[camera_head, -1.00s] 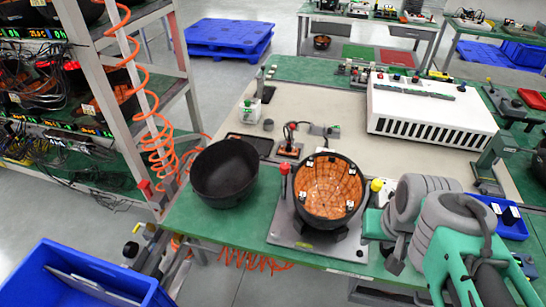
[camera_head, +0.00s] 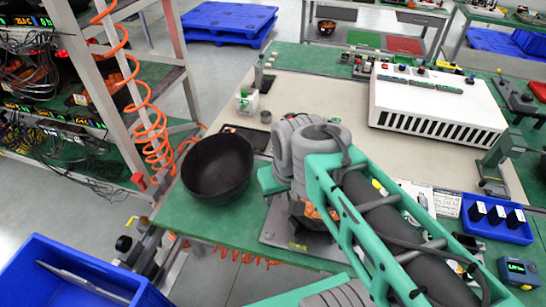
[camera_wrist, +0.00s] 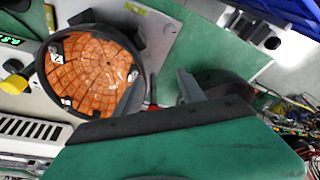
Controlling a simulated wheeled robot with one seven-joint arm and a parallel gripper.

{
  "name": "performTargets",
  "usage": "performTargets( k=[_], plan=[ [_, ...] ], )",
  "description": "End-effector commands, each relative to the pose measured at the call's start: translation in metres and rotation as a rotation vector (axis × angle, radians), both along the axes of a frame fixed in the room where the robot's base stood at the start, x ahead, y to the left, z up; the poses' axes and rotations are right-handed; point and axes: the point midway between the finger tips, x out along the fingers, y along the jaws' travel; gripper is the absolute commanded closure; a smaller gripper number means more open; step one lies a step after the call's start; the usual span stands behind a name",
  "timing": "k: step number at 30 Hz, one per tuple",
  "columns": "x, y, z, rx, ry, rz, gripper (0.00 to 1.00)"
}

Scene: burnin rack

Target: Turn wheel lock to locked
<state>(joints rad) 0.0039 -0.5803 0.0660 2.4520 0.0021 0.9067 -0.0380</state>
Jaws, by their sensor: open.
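I cannot make out for certain which part is the wheel lock. The orange-tiled round shell (camera_wrist: 92,72) in its dark rim sits on a fixture plate. In the head view my arm covers most of this shell, and only a little orange shows below my wrist (camera_head: 312,150). A yellow knob (camera_wrist: 14,84) stands left of the shell in the wrist view. The red-knobbed post beside the fixture is hidden in the head view. My gripper (camera_wrist: 187,88) is open, close beside the shell in the wrist view, with no object visible in it.
A black bowl (camera_head: 217,167) stands left of the fixture on the green-edged bench. A white slotted unit (camera_head: 435,102) is at the back right. A blue tray (camera_head: 497,232) is at the right. A blue bin (camera_head: 70,280) stands at the lower left, below the rack.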

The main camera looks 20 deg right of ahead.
Motion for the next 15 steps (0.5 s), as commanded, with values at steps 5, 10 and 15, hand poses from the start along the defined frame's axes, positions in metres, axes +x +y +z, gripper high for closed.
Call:
performTargets(
  k=[5, 10, 15],
  plan=[
    [0.074, -0.032, 0.017, -0.041, 0.021, 0.062, 0.53],
    [0.156, -0.079, 0.008, -0.09, 0.058, 0.195, 0.53],
    [0.192, -0.099, -0.028, -0.128, 0.22, 0.618, 0.53]
  ],
)
